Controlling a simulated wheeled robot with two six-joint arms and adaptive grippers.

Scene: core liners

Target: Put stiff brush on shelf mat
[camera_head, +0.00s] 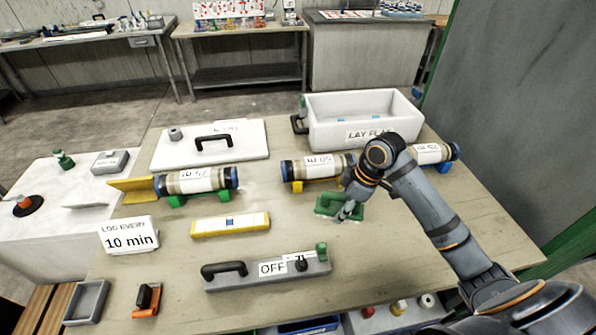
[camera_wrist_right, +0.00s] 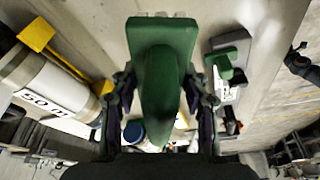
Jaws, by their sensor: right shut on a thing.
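My right gripper (camera_head: 346,211) is over the right middle of the table, shut on a green thing (camera_head: 326,205) with a handle-like grip, which I take to be the stiff brush. In the right wrist view the green thing (camera_wrist_right: 164,50) shows large between the two fingers. Its underside is hidden, and I cannot tell whether it touches the table. I cannot make out the shelf mat for certain. My left gripper is not in view.
Labelled core tubes lie in a row, one left (camera_head: 195,181) and one centre (camera_head: 318,168). A white LAY FLAT tray (camera_head: 405,108) stands behind. A grey OFF bar (camera_head: 267,270), a yellow level (camera_head: 230,225) and a grey tray (camera_head: 87,302) are in front. Low items show below the front edge.

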